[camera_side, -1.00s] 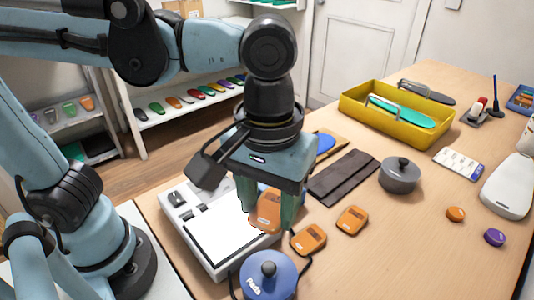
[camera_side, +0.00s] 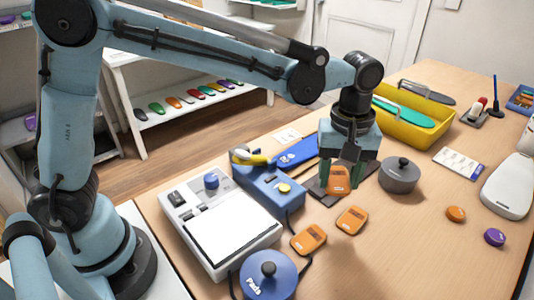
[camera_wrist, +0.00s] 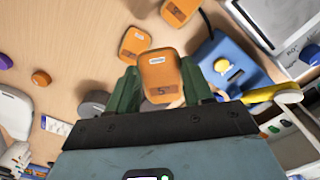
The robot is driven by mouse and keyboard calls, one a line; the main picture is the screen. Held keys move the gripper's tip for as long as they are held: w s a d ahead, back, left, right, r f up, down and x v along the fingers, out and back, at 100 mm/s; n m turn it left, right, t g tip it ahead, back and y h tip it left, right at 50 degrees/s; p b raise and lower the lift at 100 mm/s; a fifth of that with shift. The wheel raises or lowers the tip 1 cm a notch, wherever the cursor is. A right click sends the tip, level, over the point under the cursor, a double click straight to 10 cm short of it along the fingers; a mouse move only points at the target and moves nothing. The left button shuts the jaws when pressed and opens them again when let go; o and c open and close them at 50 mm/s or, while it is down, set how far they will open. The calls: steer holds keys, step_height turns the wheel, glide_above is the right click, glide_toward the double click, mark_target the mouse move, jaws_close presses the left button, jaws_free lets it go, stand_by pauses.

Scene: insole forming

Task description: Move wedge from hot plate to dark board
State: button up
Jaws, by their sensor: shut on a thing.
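An orange wedge (camera_side: 339,180) is held between the green fingers of my gripper (camera_side: 341,176), in front of the dark board in the side view. The wrist view shows the same wedge (camera_wrist: 158,75) between both fingertips (camera_wrist: 160,88). The dark board (camera_side: 317,188) is mostly hidden behind my gripper and the wedge. I cannot tell whether the wedge touches it. The hot plate (camera_side: 232,236), a white unit with a bright top, is bare at the left. Two more orange wedges lie on the table, one (camera_side: 351,220) nearer the board and one (camera_side: 309,239) nearer the hot plate.
A blue box (camera_side: 268,190) with a yellow button stands between hot plate and board. A grey lidded pot (camera_side: 399,175) is close right of my gripper. A yellow tray (camera_side: 415,128) stands behind. A blue round pot (camera_side: 268,277) is in front. The front right table is clear.

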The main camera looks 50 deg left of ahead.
steer(key=w+a+f, duration=0.5)
steer(key=w+a, duration=0.1)
steer(key=shift+w+a+f, duration=0.3)
steer(key=shift+a+f, duration=0.1)
steer(key=shift+f, duration=2)
steer(key=shift+f, duration=0.1)
steer(key=o, duration=1)
